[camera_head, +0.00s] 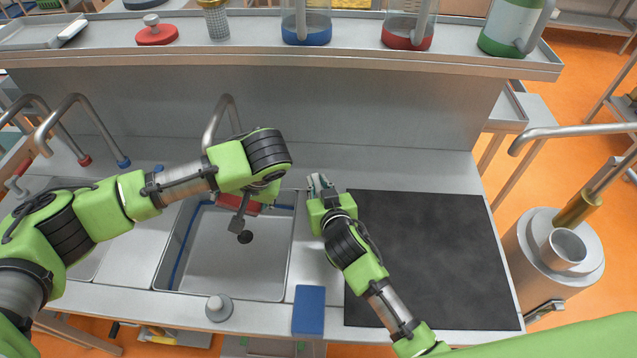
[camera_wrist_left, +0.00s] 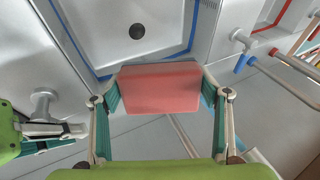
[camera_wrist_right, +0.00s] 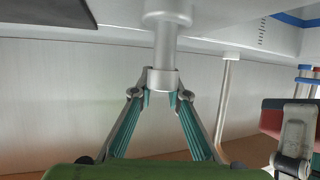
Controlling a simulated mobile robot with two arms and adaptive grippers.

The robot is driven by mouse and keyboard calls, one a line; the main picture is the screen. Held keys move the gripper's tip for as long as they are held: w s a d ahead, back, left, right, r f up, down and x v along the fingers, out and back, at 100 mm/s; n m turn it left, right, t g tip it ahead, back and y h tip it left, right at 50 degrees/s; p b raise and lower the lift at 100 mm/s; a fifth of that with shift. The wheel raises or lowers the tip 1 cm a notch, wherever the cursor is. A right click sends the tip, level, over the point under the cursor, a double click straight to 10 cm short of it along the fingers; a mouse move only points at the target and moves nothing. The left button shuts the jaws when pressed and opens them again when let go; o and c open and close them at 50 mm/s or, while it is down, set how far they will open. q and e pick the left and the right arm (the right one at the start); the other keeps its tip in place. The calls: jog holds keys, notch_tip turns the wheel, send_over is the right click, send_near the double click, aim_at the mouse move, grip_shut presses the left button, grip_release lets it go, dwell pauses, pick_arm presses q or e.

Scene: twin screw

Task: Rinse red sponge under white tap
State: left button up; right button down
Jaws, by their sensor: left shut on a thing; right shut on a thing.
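The red sponge (camera_head: 226,203) shows partly beneath my left gripper (camera_head: 247,204) in the head view, over the back part of the sink (camera_head: 205,265). In the left wrist view the sponge (camera_wrist_left: 160,90) sits squarely between the two fingers, which are shut on its sides. A grey curved tap (camera_head: 220,115) rises behind the sink, close behind my left gripper; its base is hidden by my arm. My right gripper (camera_head: 320,184) is right of the sink. In the right wrist view its fingertips (camera_wrist_right: 161,95) are closed on a grey cylindrical fitting (camera_wrist_right: 165,50).
A black mat (camera_head: 425,260) covers the counter at right. A blue sponge (camera_head: 309,310) and a grey knob (camera_head: 219,307) are at the front edge. Taps with red and blue collars (camera_head: 85,140) stand at left. A shelf (camera_head: 350,65) with several containers runs across the back.

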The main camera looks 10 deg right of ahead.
jog(key=c, duration=2)
grip_release()
jog(key=shift+f, duration=0.1)
jog(key=shift+o, duration=0.2)
jog(key=shift+s, duration=0.1)
jog(key=v, duration=1.2)
